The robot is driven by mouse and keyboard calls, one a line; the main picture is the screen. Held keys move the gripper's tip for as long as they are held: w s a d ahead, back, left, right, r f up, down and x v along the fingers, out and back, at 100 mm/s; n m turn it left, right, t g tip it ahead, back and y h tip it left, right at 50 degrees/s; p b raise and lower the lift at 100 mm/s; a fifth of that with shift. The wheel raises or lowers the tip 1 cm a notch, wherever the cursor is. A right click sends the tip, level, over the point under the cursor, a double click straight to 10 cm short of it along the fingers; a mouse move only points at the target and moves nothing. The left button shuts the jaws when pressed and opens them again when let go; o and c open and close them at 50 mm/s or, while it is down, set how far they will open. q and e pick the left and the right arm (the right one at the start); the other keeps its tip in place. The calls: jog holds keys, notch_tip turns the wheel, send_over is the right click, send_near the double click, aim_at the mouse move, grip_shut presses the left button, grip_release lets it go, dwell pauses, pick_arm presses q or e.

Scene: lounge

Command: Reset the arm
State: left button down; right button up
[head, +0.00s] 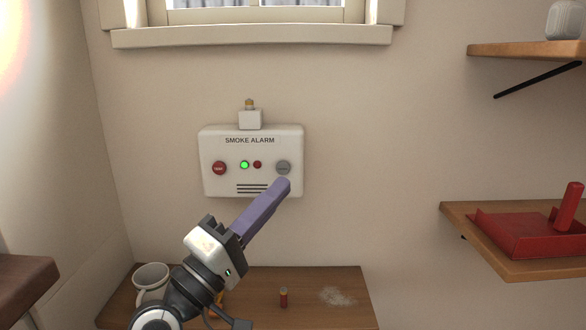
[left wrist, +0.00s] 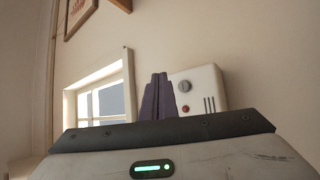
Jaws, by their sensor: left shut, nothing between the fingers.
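My left gripper (head: 284,186) reaches up from the bottom of the head view. Its purple fingers are shut with nothing between them. Their tips are just below the grey button (head: 283,168) of the white smoke alarm (head: 214,184) on the wall; I cannot tell whether they touch it. The alarm also has a red button (head: 219,168), a lit green light and a dark red light. In the left wrist view the shut fingers (left wrist: 158,80) stand beside the alarm (left wrist: 206,83). My right gripper is not in view.
Below is a wooden table (head: 340,285) with a white mug (head: 150,280), a small battery-like cylinder (head: 284,297) and pale powder (head: 337,296). A shelf (head: 510,265) at right holds a red dustpan-like tray (head: 510,235). A window ledge (head: 250,36) is above the alarm.

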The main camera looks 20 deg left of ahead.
pick_arm(q)
jog(key=s+d+f+m+g+y, duration=0.1)
jog(key=s+f+m+g, duration=0.2)
jog(key=f, duration=0.6)
jog(key=s+d+f+m+g+y, duration=0.1)
jog(key=s+f+m+g, duration=0.15)
jog(key=f, duration=0.55)
jog(key=s+d+f+m+g+y, duration=0.1)
jog(key=s+f+m+g, duration=0.2)
jog(key=f, duration=0.6)
jog(key=s+a+f+m+g+y, duration=0.2)
jog(key=s+a+f+g+y, duration=0.15)
jog(key=s+f, duration=0.5)
jog(key=s+a+f+m+g+y, duration=0.1)
jog(key=s+a+f+g+y, duration=0.35)
jog(key=s, duration=0.65)
jog(key=w+d+f+t+h, duration=0.2)
jog(key=f, duration=0.4)
jog(key=w+d+f+t+h, duration=0.1)
jog(key=d+f+t+h, duration=0.1)
jog(key=f, duration=0.5)
jog(key=shift+w+d+f, duration=0.3)
jog(key=shift+w+d, duration=0.05)
jog(key=shift+w, duration=0.05)
